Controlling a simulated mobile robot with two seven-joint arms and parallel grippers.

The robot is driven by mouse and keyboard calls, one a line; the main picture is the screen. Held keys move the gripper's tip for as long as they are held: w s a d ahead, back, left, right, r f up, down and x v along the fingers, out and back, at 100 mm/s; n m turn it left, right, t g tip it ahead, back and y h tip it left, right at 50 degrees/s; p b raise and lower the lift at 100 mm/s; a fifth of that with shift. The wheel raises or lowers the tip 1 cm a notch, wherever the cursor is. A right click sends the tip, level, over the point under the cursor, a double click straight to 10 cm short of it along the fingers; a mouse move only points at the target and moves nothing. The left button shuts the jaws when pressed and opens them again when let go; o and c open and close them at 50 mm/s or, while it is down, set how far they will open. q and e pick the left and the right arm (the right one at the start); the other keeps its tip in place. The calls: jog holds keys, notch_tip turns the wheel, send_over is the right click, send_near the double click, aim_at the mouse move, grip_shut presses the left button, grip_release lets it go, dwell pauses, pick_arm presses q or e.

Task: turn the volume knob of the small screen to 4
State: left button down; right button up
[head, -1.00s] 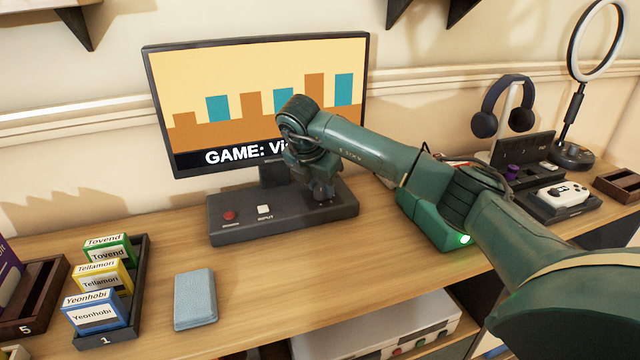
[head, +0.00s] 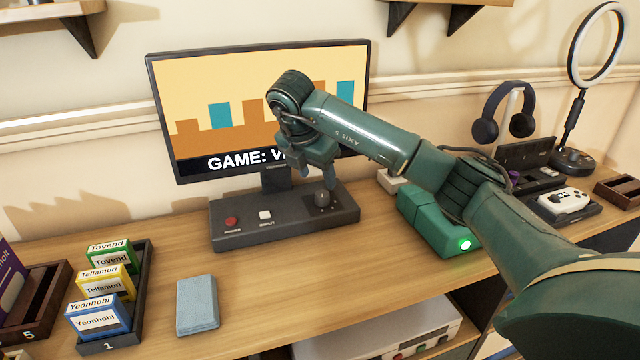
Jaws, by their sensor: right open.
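The screen (head: 190,90) stands on the desk and shows blocky shapes with the text "GAME: V", the rest hidden by my right arm. Its dark control base (head: 285,230) has a red button (head: 231,222), a white button (head: 264,215) and a dark round volume knob (head: 323,198) at its right end. The knob's setting is too small to read. My right gripper (head: 318,178) points down just above and behind the knob, open and holding nothing. It appears apart from the knob. My left gripper is out of view.
Game boxes (head: 100,285) stand in a dark tray at left, with a blue-grey cloth-like block (head: 197,303) beside them. At right are headphones (head: 506,115), a white controller (head: 565,200) and a ring light (head: 596,45). The desk front (head: 290,285) is clear.

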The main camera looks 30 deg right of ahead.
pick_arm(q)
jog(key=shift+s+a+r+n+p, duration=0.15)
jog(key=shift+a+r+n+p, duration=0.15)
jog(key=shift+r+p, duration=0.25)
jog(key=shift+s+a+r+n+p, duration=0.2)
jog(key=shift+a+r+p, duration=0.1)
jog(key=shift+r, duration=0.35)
pick_arm(e)
jog(key=v, duration=0.7)
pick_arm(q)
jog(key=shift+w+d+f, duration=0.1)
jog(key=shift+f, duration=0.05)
pick_arm(e)
jog(key=shift+f, duration=0.1)
